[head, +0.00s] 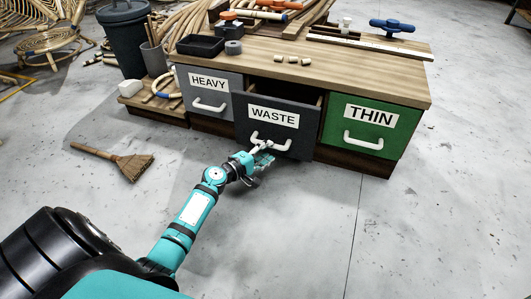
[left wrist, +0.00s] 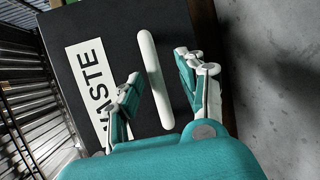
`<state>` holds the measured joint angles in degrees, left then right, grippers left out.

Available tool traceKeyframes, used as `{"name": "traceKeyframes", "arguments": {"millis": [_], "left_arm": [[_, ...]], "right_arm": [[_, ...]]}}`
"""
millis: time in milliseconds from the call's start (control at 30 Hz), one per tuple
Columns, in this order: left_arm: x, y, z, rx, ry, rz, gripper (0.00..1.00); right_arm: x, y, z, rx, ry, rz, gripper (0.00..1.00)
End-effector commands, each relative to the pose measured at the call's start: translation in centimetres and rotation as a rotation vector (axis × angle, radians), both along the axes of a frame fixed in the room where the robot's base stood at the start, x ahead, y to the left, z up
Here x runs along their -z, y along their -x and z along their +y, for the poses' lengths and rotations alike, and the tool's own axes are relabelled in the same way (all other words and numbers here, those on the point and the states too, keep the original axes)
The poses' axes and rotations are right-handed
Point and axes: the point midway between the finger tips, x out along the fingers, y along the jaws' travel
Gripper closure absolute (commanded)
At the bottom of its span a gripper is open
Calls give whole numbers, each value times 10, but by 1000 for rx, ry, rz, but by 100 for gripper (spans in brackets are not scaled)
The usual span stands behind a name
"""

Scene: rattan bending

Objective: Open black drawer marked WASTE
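The black drawer marked WASTE (head: 285,139) is the middle one of three in the wooden bench. Its front stands out past its neighbours, and a narrow gap shows at its top, so it is partly open. Its white handle (head: 284,146) also shows in the left wrist view (left wrist: 155,80). My left gripper (head: 262,153) is at the handle. In the left wrist view the fingers of the gripper (left wrist: 160,68) are spread on either side of the handle, with gaps visible; whether either touches it is unclear. My right gripper is not in view.
The grey HEAVY drawer (head: 209,90) and the green THIN drawer (head: 365,127) flank it, both closed. A black tray (head: 200,46) and small pieces lie on the bench top (head: 350,70). A broom (head: 125,162) lies on the floor at left.

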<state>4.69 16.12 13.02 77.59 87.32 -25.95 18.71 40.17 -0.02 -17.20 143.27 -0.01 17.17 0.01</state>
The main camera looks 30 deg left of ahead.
Motion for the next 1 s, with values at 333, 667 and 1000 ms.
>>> {"name": "traceKeyframes", "arguments": {"millis": [333, 667, 1000], "left_arm": [[0, 0, 0, 0, 0, 0, 94], [0, 0, 0, 0, 0, 0, 100], [0, 0, 0, 0, 0, -1, 81]], "right_arm": [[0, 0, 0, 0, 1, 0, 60], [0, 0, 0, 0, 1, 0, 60], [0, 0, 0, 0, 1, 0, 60]]}}
